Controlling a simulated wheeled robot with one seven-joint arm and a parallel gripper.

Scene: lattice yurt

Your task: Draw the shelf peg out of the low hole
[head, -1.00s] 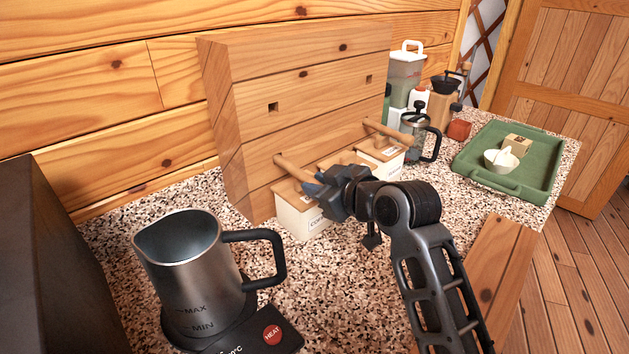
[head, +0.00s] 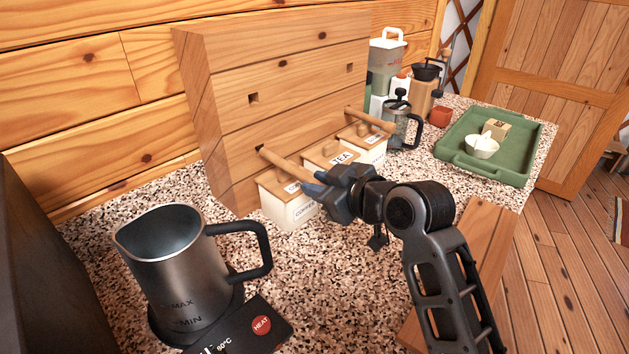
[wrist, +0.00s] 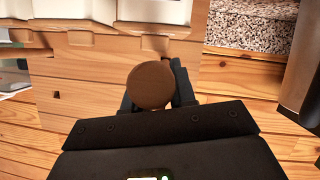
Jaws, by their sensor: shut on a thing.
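The shelf peg (head: 287,165) is a round wooden rod at the left low hole (head: 261,149) of the wooden block (head: 225,150). My gripper (head: 322,186) is shut on its outer part. The peg slants out from the block's face, with a dark bit of hole showing at its inner end. I cannot tell whether its tip is still inside. In the wrist view the peg's round end (wrist: 150,85) faces the camera between the fingers. A second peg (head: 368,120) sticks out of the right low hole. Two upper square holes (head: 253,98) are empty.
White wooden-lidded canisters (head: 288,212) stand just under the pegs. A steel jug (head: 170,260) on a heating base is at the front left. A French press (head: 400,128) and a green tray (head: 470,165) with a bowl are at the right. Speckled counter (head: 330,270) is clear in front.

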